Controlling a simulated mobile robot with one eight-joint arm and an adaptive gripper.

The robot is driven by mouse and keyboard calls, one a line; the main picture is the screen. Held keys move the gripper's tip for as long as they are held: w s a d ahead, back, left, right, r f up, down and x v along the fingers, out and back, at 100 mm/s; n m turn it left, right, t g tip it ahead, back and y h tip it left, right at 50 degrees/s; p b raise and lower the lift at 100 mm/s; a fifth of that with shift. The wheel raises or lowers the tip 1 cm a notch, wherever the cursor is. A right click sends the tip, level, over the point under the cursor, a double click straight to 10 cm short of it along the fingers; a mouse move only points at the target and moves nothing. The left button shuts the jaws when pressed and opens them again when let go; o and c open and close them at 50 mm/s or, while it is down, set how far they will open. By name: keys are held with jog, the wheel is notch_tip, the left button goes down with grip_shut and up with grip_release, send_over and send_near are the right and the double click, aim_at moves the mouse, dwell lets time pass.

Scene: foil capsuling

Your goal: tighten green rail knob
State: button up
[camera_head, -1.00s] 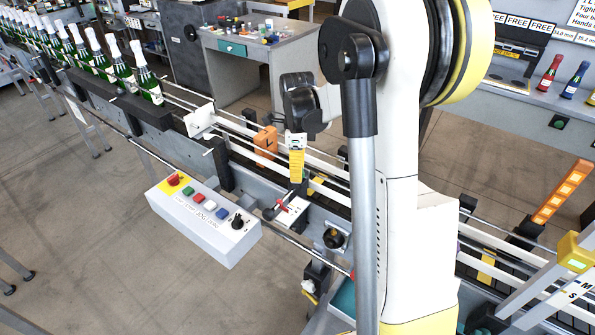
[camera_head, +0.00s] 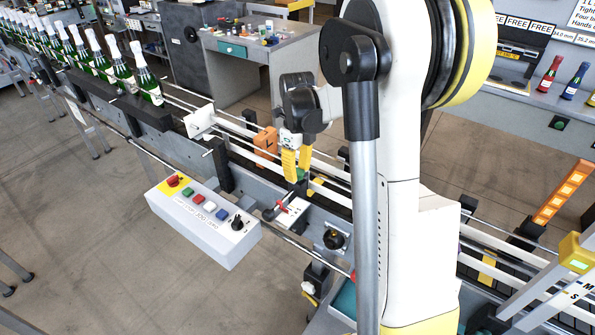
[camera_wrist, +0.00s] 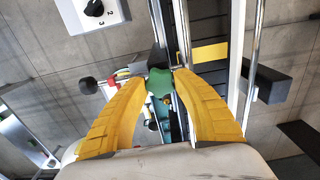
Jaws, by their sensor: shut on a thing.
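The green rail knob (camera_wrist: 159,83) sits between the yellow fingertips of my gripper (camera_wrist: 160,80) in the wrist view, and the fingers are shut on it. In the head view my gripper (camera_head: 297,176) points down at the conveyor rail, both yellow fingers showing side by side. The knob is mostly hidden there behind the fingertips. The long rails (camera_wrist: 184,40) run past the knob in the wrist view.
A red-handled clamp (camera_head: 290,211) is just below my gripper. An orange block marked L (camera_head: 265,141) stands close behind to the left. A control box (camera_head: 204,222) is in front, and bottles (camera_head: 147,75) line the conveyor at upper left.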

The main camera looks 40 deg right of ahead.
aim_at(298, 172)
jog(key=o, duration=1.2)
notch_tip(298, 172, up, 12)
